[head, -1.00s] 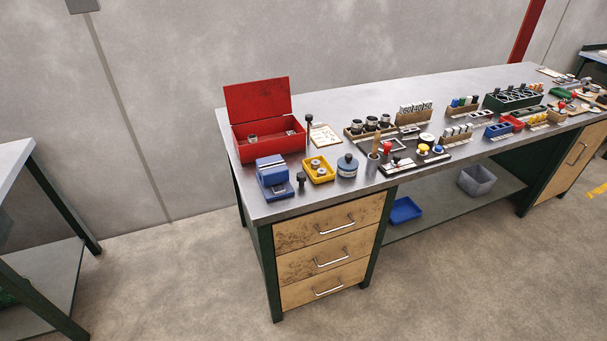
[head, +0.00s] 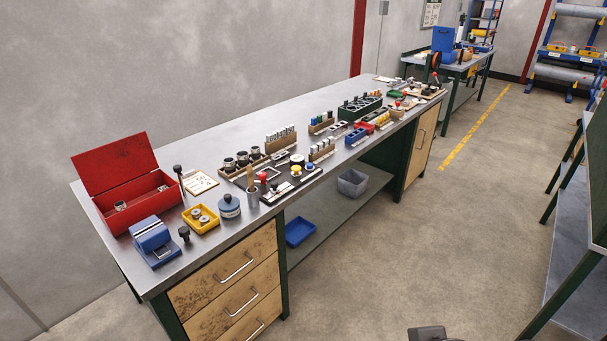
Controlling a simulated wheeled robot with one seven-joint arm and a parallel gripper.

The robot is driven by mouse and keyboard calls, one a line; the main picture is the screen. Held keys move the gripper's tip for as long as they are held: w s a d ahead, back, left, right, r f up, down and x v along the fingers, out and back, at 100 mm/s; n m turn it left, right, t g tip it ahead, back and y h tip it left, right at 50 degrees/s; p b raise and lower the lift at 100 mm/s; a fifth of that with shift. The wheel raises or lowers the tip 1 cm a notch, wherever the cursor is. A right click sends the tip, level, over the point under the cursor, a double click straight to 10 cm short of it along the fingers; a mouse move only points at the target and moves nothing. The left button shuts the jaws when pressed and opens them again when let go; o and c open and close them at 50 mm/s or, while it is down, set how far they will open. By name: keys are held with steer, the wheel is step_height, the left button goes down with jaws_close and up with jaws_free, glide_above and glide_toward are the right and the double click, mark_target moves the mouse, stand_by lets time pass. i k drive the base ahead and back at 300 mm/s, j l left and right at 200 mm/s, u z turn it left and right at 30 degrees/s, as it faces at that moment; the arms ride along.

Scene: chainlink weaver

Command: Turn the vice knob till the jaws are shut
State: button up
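A blue vice-like block (head: 155,242) with pale metal on top sits at the near left corner of the workbench (head: 240,130). I cannot tell at this size how far its jaws are apart. A small black knob (head: 184,234) stands close to its right side; whether it is joined to the block is unclear. No gripper fingers show in the head view. A dark grey piece at the bottom edge may be part of my arm.
A red open-lidded box (head: 140,205) stands behind the block. A yellow tray (head: 201,228) and a blue-grey round jar (head: 230,208) are to its right. Drawers (head: 235,272) are below. Open floor (head: 390,260) lies in front; another bench (head: 570,270) is at right.

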mark_target(184, 233)
steer(key=i+j+u, duration=0.25)
steer(key=u, duration=0.15)
steer(key=i+j+u, duration=0.25)
steer(key=u, duration=0.15)
steer(key=i+u, duration=0.3)
steer(key=u, duration=0.15)
steer(key=i+u, duration=0.65)
steer(key=u, duration=0.15)
